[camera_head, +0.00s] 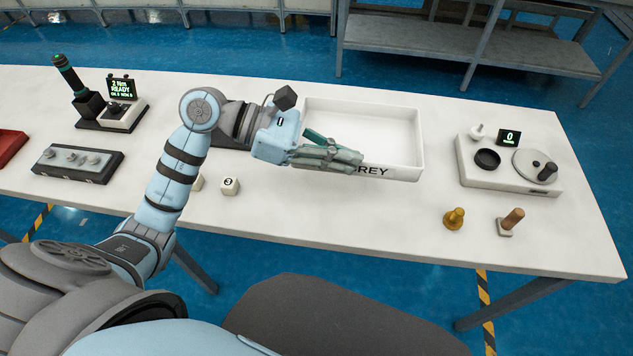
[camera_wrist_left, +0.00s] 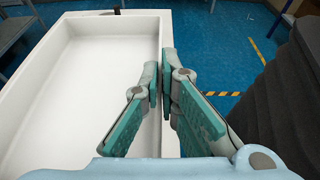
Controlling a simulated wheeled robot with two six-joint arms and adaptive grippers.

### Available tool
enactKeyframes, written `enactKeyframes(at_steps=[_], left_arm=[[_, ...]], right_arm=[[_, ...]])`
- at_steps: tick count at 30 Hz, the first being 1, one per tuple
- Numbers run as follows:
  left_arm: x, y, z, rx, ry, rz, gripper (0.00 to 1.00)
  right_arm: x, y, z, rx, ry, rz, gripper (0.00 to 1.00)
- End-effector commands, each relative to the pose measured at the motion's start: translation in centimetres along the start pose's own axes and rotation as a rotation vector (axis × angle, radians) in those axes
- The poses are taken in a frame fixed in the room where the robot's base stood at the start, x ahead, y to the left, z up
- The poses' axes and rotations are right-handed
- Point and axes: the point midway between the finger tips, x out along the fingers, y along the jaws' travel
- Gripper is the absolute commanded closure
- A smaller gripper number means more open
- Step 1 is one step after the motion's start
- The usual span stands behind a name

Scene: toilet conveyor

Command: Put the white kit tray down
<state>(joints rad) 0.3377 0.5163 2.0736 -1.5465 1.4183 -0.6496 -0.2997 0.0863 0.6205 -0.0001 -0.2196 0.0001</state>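The white kit tray (camera_head: 410,166) is a shallow, empty rectangular box over the middle of the table, with dark letters ending in "REY" on its near wall. My left gripper (camera_head: 336,157) is at this near wall. In the left wrist view its fingers (camera_wrist_left: 163,88) straddle the tray's wall (camera_wrist_left: 150,48), one inside and one outside, closed on the rim. The tray looks level. Blue floor, not tabletop, shows beside it in the wrist view, so it appears raised, but the gap below is hidden. My right gripper is not in view.
The white table (camera_head: 330,215) has free room in front of the tray.

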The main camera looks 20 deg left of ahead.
Motion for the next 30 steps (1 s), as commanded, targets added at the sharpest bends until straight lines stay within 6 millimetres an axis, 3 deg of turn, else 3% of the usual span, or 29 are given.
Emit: enactKeyframes(at_steps=[7, 12, 21, 30], left_arm=[[3.3, -0.1, -8.8, -0.010, -0.001, -0.002, 1.00], [4.8, 0.0, -12.8, -0.004, -0.002, -0.002, 1.00], [6.5, 0.0, -17.4, 0.000, -0.001, -0.002, 1.00], [6.5, 0.0, -17.6, 0.002, -0.001, -0.001, 1.00]], right_arm=[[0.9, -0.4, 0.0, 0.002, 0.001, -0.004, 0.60], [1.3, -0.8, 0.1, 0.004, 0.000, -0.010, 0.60], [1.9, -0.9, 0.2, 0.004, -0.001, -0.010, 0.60], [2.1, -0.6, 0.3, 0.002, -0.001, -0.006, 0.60]])
